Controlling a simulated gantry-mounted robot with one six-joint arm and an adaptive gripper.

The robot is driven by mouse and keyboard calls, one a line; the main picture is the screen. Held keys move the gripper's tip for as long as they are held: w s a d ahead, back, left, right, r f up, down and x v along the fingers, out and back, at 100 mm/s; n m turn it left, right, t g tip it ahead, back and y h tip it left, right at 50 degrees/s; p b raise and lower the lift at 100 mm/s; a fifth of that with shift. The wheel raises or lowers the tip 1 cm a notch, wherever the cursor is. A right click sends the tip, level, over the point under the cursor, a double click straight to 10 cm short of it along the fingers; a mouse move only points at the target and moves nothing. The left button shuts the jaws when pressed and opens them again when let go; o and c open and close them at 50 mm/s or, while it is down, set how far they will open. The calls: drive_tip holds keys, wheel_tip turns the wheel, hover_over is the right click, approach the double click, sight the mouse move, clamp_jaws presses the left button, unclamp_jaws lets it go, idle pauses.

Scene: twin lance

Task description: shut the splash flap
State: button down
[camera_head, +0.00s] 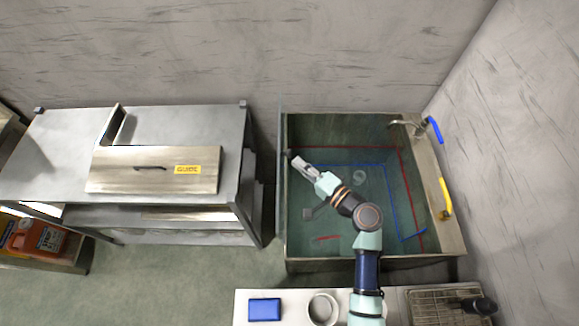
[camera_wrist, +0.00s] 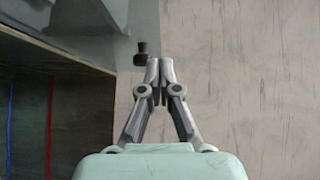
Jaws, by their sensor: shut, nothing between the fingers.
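The splash flap looks to be the thin grey-green panel (camera_head: 281,180) along the left edge of the sink, seen nearly edge-on from above, so it appears to stand up. In the wrist view a pale, see-through panel (camera_wrist: 90,18) fills the upper left, with a small dark knob (camera_wrist: 140,50) near its edge. My gripper (camera_head: 296,160) is over the left side of the sink, close to the panel. In the wrist view my gripper (camera_wrist: 160,64) is shut and empty, its tips just right of the knob; I cannot tell whether they touch it.
The deep green sink (camera_head: 452,212) has red and blue lines and blue and yellow handles on its right rim. A steel table (camera_head: 185,122) with a labelled metal panel (camera_head: 130,180) stands left. A front counter (camera_head: 240,300) holds a blue block (camera_head: 264,309) and a round ring.

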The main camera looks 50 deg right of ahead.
sight(280, 160)
drive_tip(key=shift+w+a+f, duration=0.2)
drive_tip(key=shift+w+a, duration=0.85)
drive_tip(key=shift+a, duration=0.15)
drive_tip(key=shift+r+p, duration=0.1)
drive_tip(key=shift+p, duration=0.25)
